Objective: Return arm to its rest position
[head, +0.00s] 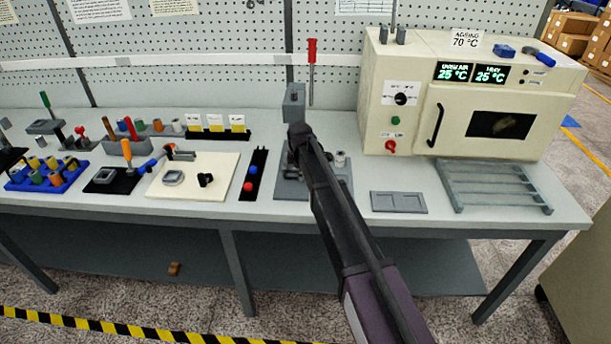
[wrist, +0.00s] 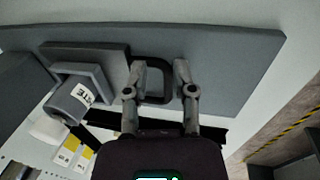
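My arm reaches from the bottom of the head view up to the bench's grey winding stand, and my gripper (head: 297,143) is small and partly hidden there by my own arm. The stand has a flat grey base (head: 283,190) and an upright grey block (head: 294,100). In the wrist view my gripper (wrist: 160,72) has its two fingers apart over a grey plate (wrist: 225,60). A dark rounded loop (wrist: 153,100) lies between the fingers; I cannot tell whether they touch it. A grey labelled cylinder (wrist: 70,98) is to the left of the fingers.
A cream oven (head: 470,100) stands to the right, with a slatted grey rack (head: 492,186) before it. A black strip (head: 254,175) with red and blue knobs and a cream board (head: 215,180) are left.

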